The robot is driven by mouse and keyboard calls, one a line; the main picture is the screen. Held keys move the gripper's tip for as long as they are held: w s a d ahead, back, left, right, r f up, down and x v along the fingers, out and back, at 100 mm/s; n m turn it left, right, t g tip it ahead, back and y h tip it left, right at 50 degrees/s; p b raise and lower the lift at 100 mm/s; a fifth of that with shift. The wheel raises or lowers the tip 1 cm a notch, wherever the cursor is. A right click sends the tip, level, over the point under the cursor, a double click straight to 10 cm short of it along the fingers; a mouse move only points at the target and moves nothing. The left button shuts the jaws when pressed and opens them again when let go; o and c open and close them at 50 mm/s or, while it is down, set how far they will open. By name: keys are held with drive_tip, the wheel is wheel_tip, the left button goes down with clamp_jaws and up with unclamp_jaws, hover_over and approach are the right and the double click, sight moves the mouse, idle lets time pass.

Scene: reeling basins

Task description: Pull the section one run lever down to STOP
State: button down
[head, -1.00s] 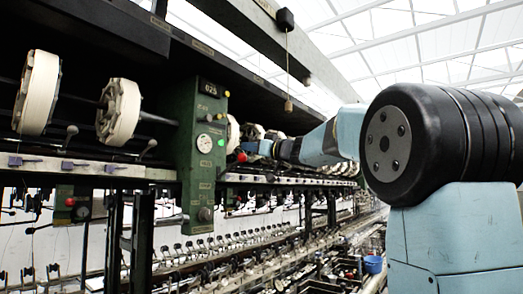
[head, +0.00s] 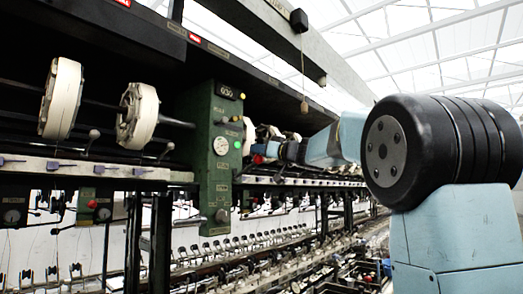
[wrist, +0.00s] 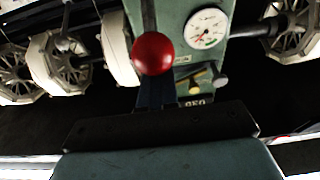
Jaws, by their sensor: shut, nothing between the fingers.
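A green control box (head: 222,170) stands on the machine frame in the head view, with a round white gauge, a lit green lamp and a small number display. A red ball knob (head: 258,159), apparently the run lever's, shows at the box's right side beside my gripper (head: 270,151). In the wrist view the red knob (wrist: 153,53) is large and close, just beyond the tips of my gripper (wrist: 157,88). The fingers are together and empty. I cannot tell whether they touch the knob. The lever's shaft and its STOP mark are hidden or too small to read.
White reels (head: 138,115) line the machine on both sides of the box; one reel (wrist: 118,48) is near my gripper in the wrist view. A ledge with small purple parts (head: 60,165) runs below. A cord with a weight (head: 304,107) hangs from the overhead beam.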

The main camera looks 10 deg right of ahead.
drive_tip(key=shift+f, duration=0.5)
drive_tip(key=shift+s+d+f, duration=0.2)
drive_tip(key=shift+s+f, duration=0.1)
drive_tip(key=shift+f, duration=0.5)
drive_tip(key=shift+s+d+f, duration=0.15)
drive_tip(key=shift+s+f, duration=0.1)
drive_tip(key=shift+f, duration=0.55)
drive_tip(key=shift+f, duration=1.7)
approach(262, 161)
drive_tip(key=s+d+f, duration=0.3)
drive_tip(key=s, duration=0.1)
drive_tip(key=shift+s+d, duration=0.15)
drive_tip(key=shift+d, duration=0.15)
